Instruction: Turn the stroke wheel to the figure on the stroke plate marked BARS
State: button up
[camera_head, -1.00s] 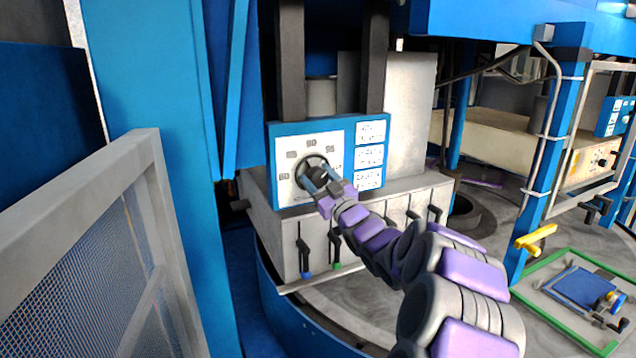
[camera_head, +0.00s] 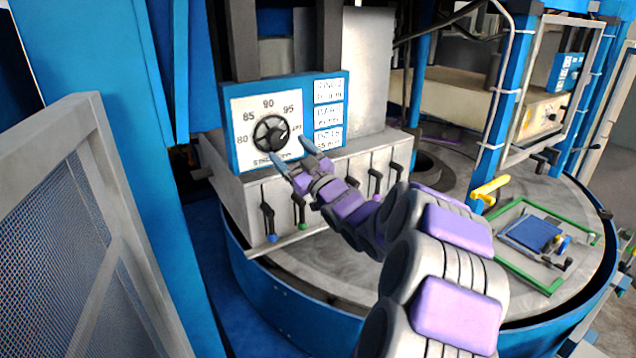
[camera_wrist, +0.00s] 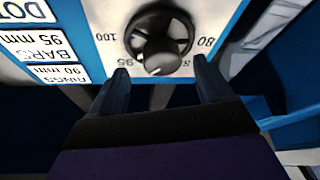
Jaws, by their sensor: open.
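The stroke wheel (camera_head: 270,133) is a dark round knob on a white dial face with figures 80, 85, 90, 95 and 100 around it. In the wrist view the wheel (camera_wrist: 158,40) shows a pale mark on its edge; I cannot tell exactly which figure it meets. The stroke plate marked BARS (camera_head: 328,115) is the middle of three white plates right of the dial. In the wrist view this plate (camera_wrist: 45,47) reads 95 mm. My gripper (camera_head: 290,150) is open and empty, its fingertips below and right of the wheel, apart from it.
Several levers (camera_head: 268,222) hang from the grey box front below the dial. A grey mesh guard (camera_head: 50,200) stands at the left.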

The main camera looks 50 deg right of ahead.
jog(key=d+v, duration=0.1)
jog(key=v, duration=1)
jog(key=shift+s+a+f+b, duration=0.2)
jog(key=shift+s+a+b, duration=0.15)
jog(key=shift+a+b, duration=0.1)
jog(key=shift+w, duration=0.1)
jog(key=w+a+f+m+g+h+b, duration=0.1)
jog(key=w+a+f+g+h+b, duration=0.2)
jog(key=w+f+g, duration=0.4)
jog(key=s+a+f+m+g+b, duration=0.2)
jog(key=s+a+f+g, duration=0.25)
jog(key=a+f, duration=0.45)
jog(key=s+a+f+g+y+b, duration=0.1)
jog(key=s+a+f+g, duration=0.2)
jog(key=s+a, duration=0.5)
jog(key=s+a+f+g+y+b, duration=0.2)
jog(key=s+a+f+g, duration=0.2)
jog(key=s+a, duration=0.3)
jog(key=s+a+f+g+y+b, duration=0.1)
jog(key=s+a+f+g, duration=0.3)
jog(key=s+a, duration=0.4)
jog(key=s+g+y, duration=0.1)
jog(key=s, duration=0.5)
jog(key=shift+s+a+b, duration=0.2)
jog(key=shift+a+b, duration=0.1)
jog(key=shift+b, duration=0.1)
jog(key=shift+f+g, duration=0.1)
jog(key=shift+g, duration=0.15)
jog(key=shift+c, duration=0.4)
